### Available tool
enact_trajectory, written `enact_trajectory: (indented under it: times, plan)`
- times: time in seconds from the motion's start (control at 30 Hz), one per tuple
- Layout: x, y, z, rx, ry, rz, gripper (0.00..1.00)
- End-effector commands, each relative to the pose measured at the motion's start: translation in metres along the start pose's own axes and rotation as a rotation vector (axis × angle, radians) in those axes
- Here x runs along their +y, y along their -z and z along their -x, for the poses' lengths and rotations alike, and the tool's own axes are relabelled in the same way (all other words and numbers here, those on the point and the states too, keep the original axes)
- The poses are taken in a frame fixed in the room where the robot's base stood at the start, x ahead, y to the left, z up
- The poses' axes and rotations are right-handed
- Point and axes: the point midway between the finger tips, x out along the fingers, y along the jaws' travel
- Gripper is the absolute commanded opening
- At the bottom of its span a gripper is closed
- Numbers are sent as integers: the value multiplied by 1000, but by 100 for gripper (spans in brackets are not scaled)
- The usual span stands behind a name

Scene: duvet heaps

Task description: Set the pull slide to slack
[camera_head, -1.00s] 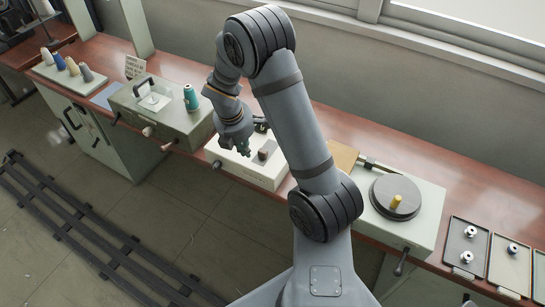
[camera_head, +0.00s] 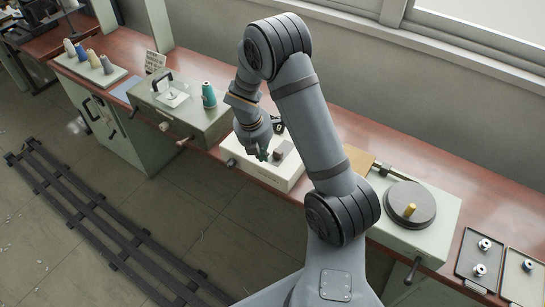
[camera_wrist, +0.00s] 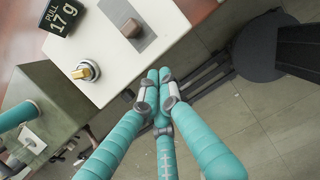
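The pull slide appears to be a brown block (camera_wrist: 131,28) on a grey strip (camera_wrist: 148,42) set in the top of a white box (camera_wrist: 110,68). In the head view the block (camera_head: 277,154) sits near the box's front right. A dark display (camera_wrist: 62,15) at the box's back reads "PULL 17 g". My gripper (camera_wrist: 160,76) has its teal fingers drawn together, with nothing seen between them. Its tips appear beside the box's front edge in the wrist view, apart from the block. In the head view my gripper (camera_head: 261,157) is just left of the block.
A knob (camera_wrist: 86,71) is on the white box in the wrist view. A grey-green box with a teal spool (camera_head: 208,95) stands to the left. A turntable with a yellow peg (camera_head: 410,210) stands to the right, then trays with metal bobbins (camera_head: 480,268). Floor lies in front.

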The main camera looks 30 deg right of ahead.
Motion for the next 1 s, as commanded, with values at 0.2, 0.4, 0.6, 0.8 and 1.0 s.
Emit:
enact_trajectory:
  times: [0.2, 0.4, 0.6, 0.8, 1.0]
  plan:
    - [-2, 1, -49, 2, 4, -2, 0]
    - [-1, -16, -67, 0, 1, -6, 0]
    - [0, -34, -74, 1, 0, -4, 0]
    - [0, -39, -78, 0, -1, -2, 0]
    - [0, -39, -78, 0, -1, -2, 0]
